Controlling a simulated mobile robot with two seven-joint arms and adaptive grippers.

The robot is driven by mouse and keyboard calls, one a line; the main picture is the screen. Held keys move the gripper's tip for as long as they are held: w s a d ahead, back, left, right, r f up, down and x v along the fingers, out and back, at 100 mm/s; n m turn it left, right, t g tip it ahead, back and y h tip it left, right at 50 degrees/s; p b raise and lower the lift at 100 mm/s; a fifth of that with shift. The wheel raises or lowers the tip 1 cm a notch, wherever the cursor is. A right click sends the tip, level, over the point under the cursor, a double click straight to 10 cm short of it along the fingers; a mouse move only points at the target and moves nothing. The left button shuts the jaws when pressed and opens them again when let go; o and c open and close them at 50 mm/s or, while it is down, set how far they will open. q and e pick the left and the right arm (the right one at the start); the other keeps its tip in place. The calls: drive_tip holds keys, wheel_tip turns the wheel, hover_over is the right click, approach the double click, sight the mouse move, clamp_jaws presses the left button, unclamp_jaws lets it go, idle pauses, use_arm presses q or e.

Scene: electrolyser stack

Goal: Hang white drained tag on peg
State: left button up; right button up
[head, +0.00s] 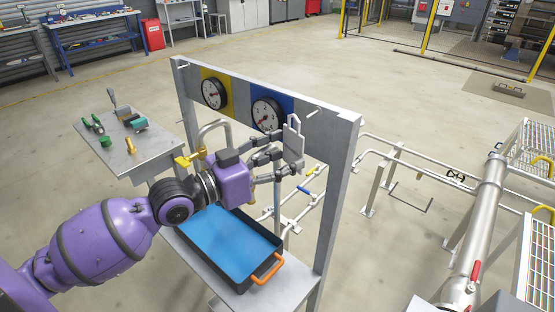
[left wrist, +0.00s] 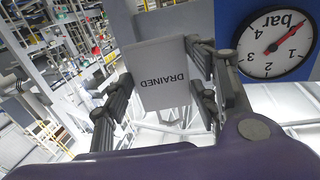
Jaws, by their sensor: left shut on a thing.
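The white drained tag (head: 294,143) is upright between the fingers of my left gripper (head: 284,155). In the left wrist view the tag (left wrist: 160,77) reads "DRAINED", upside down, with a finger on each side. A thin peg (head: 314,113) sticks out of the gauge board to the right of the blue panel. The tag is just left of and below this peg in the head view; their gap in depth is hard to tell. Another peg (head: 184,65) is at the board's left end. My right gripper is not in view.
The board carries two round gauges, one on yellow (head: 214,94) and one on blue (head: 267,114). A grey post (head: 338,190) stands at its right end. Below my arm is a black tray with blue liquid (head: 275,235). A side table (head: 130,150) holds small parts.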

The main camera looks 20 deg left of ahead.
sight(288, 152)
use_arm(q)
drive_tip(key=shift+w+d+f, duration=0.1)
drive_tip(key=shift+w+d, duration=0.1)
drive_tip(key=shift+w, duration=0.3)
drive_tip(key=shift+w+d+b, duration=0.25)
drive_tip(key=shift+w+b, duration=0.05)
drive_tip(key=shift+w, duration=0.45)
drive_tip(key=shift+w+d+f+b, duration=0.1)
drive_tip(key=shift+w+d+b, duration=0.1)
drive_tip(key=shift+w, duration=0.4)
drive_tip(key=shift+w+d+f+b, duration=0.1)
drive_tip(key=shift+w+d, duration=0.1)
drive_tip(key=shift+w, duration=0.35)
drive_tip(key=shift+w+d+f, duration=0.2)
drive_tip(key=shift+w+f, duration=0.25)
drive_tip(key=shift+w, duration=0.1)
drive_tip(key=o, duration=1.1)
